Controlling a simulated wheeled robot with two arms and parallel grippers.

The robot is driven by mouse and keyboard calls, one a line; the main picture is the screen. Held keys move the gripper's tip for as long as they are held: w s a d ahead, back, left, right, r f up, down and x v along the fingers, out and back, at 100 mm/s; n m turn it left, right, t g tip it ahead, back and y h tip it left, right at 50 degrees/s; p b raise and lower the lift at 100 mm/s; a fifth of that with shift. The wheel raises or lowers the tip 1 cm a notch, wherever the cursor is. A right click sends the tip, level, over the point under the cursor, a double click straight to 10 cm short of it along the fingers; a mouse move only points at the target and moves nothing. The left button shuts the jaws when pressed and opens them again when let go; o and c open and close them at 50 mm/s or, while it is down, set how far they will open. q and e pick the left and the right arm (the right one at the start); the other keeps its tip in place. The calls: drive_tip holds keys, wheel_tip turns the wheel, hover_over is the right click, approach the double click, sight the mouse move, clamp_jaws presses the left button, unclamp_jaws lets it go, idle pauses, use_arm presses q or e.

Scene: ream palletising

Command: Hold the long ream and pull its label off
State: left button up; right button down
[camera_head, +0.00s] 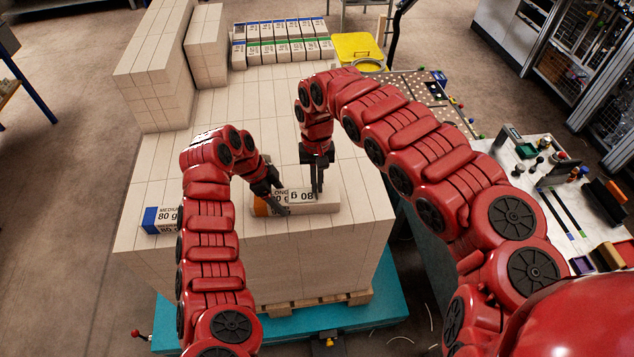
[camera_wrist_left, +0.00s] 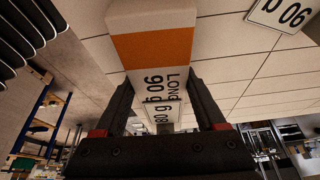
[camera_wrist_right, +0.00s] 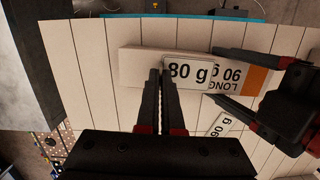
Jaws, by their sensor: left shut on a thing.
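The long ream (camera_head: 325,206) is white with an orange end band and "LONG 90 g" print. It lies on the stack near its front edge. A white "80 g" label (camera_wrist_right: 190,72) sits on the ream, partly over the print. My right gripper (camera_wrist_right: 161,75) has its fingers close together at the label's edge; I cannot tell whether they touch it.
A separate "90 g" label (camera_wrist_right: 222,125) lies beside the ream on the stack top. A blue-ended medium ream (camera_head: 160,220) is at the left front corner. Taller stacks (camera_head: 160,60) and several banded reams (camera_head: 285,45) stand at the back. The middle is clear.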

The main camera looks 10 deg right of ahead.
drive_tip(key=shift+r, duration=0.1)
idle(0.3)
drive_tip(key=shift+r, duration=2.15)
drive_tip(key=shift+r, duration=0.1)
drive_tip(key=shift+r, duration=1.4)
use_arm(q)
drive_tip(key=o, duration=1.5)
